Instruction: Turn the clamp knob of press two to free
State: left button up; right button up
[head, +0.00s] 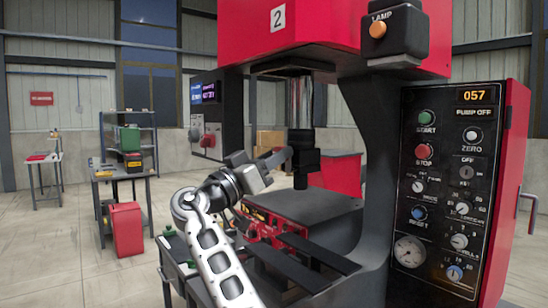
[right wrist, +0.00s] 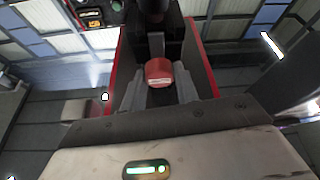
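Press two, with a red head (head: 310,22) marked 2, stands in front of me. Its black ram block (head: 303,150) hangs over the dark press table (head: 310,207). My right gripper (head: 281,158) is beside the ram block, pointing toward it. In the right wrist view, a red round knob (right wrist: 159,72) sits ahead, between the two grey fingers of my right gripper (right wrist: 159,92). The fingers are apart with the knob between their tips; I see no clear contact. In the head view the knob is hidden by the gripper or block. My left gripper is not in view.
The press's control panel (head: 441,185) with buttons and dials stands at the right. A lamp box (head: 392,32) juts out above. Workbenches and a red bin (head: 127,229) stand at the left, with open floor between.

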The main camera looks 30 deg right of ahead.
jog(key=shift+n+t, duration=0.4)
jog(key=shift+n, duration=0.2)
jog(key=shift+s+r+n+t+y+p, duration=0.15)
jog(key=shift+n+t+y, duration=0.8)
jog(key=shift+n, duration=2.45)
jog(key=shift+n+t+y+p, duration=0.25)
jog(key=shift+n+t+y, duration=0.7)
jog(key=shift+n, duration=2.45)
jog(key=shift+s+r+n+t+y+p, duration=0.15)
jog(key=shift+n+t+y, duration=0.75)
jog(key=shift+n, duration=2.5)
jog(key=shift+w+n+g+y, duration=0.1)
jog(key=shift+n+g+y, duration=0.2)
jog(key=shift+g+y, duration=0.15)
jog(key=o, duration=1)
jog(key=shift+c, duration=0.2)
